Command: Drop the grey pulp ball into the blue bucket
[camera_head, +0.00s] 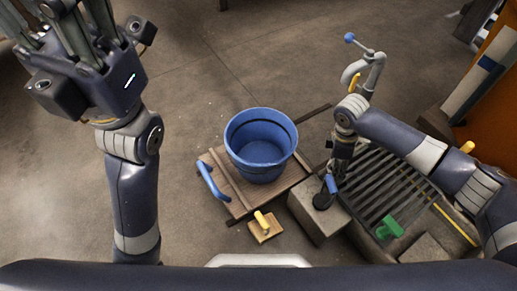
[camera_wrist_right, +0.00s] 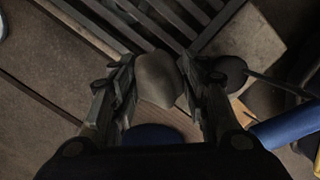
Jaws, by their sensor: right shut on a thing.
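The blue bucket (camera_head: 238,138) stands upright on a low wooden board left of the slatted grate, and its visible inside looks empty. My right gripper (camera_head: 332,172) points down to the right of the bucket, above the block and grate edge. In the right wrist view its fingers (camera_wrist_right: 160,88) are shut on the grey pulp ball (camera_wrist_right: 158,80). I cannot make out the ball in the head view. My left gripper (camera_head: 68,15) is raised at the top left, far from the bucket, with its fingertips cut off by the frame edge.
A slatted grate (camera_head: 385,185) lies right of the bucket. A stone block (camera_head: 318,222) stands in front of it. A pipe with a blue knob (camera_head: 349,38) rises behind. A green-handled tool (camera_head: 390,228) and a yellow-handled wooden float (camera_head: 265,227) lie nearby. The floor at left is clear.

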